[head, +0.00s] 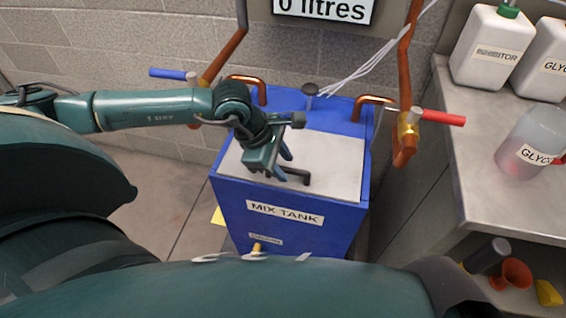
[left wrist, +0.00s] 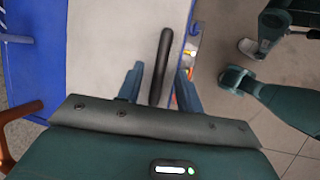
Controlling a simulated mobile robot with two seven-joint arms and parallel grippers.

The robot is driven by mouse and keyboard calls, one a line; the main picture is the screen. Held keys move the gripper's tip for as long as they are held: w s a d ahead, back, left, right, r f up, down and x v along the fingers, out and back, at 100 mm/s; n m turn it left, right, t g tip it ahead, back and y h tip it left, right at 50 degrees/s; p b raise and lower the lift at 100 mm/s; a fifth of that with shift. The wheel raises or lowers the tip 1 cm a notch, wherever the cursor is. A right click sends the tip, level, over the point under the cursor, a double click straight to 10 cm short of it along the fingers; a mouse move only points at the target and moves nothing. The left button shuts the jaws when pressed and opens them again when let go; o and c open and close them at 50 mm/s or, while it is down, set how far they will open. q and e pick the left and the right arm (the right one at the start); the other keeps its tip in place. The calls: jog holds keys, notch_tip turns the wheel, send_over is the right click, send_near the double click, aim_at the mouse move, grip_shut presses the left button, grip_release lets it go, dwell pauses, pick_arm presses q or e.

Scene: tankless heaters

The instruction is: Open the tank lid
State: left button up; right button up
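The blue mix tank (head: 265,215) stands in the middle of the head view, labelled "MIX TANK". Its light grey lid (head: 335,165) lies flat on top, closed. A dark bar handle (head: 296,177) sits on the lid near its front edge; it also shows in the left wrist view (left wrist: 161,62). My left gripper (head: 286,168) is over the lid at the handle. In the left wrist view its two blue fingers (left wrist: 158,85) are apart, with the near end of the handle between them. I see no finger clearly touching the handle.
Copper pipes with a blue valve lever (head: 167,74) and a red valve lever (head: 443,118) flank the tank. A grey counter (head: 480,150) with labelled bottles (head: 493,48) is at the right.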

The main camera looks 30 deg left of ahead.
pick_arm(q)
jog(key=shift+d+f, duration=0.1)
jog(key=shift+f, duration=0.15)
jog(key=shift+c, duration=0.6)
grip_shut()
